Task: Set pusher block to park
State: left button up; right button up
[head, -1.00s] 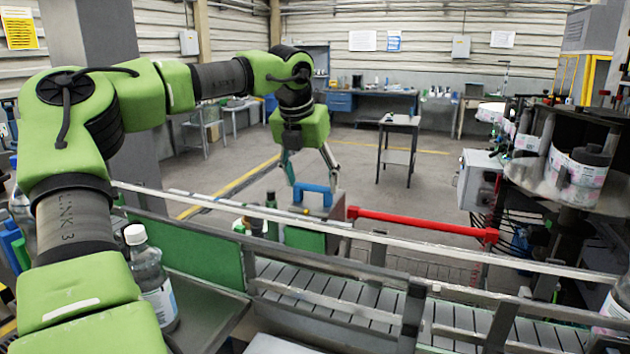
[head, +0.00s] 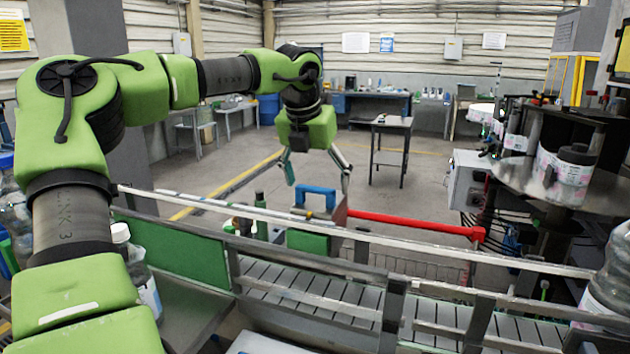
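The pusher block appears to be the grey block with a blue handle (head: 316,196) beyond the conveyor's far rail, with a red bar (head: 415,223) running right from it. A green panel (head: 307,241) is below the handle. My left gripper (head: 318,181) hangs just above the blue handle, fingers pointing down and spread to either side of it in the picture. It is open with nothing between the fingers; I cannot tell whether it touches the handle. My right gripper is not in view.
The slatted conveyor (head: 310,288) with metal rails crosses the foreground. A bottle (head: 138,268) stands left beside my arm, and another bottle (head: 612,278) is at the right edge. The labeller's round plate (head: 535,180) with reels is at right. Open floor lies behind.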

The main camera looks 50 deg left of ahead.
pick_arm(q)
jog(key=shift+s+r, duration=0.2)
jog(key=shift+r, duration=0.35)
jog(key=v, duration=1.1)
jog(key=shift+d+f, duration=0.1)
jog(key=shift+f, duration=0.05)
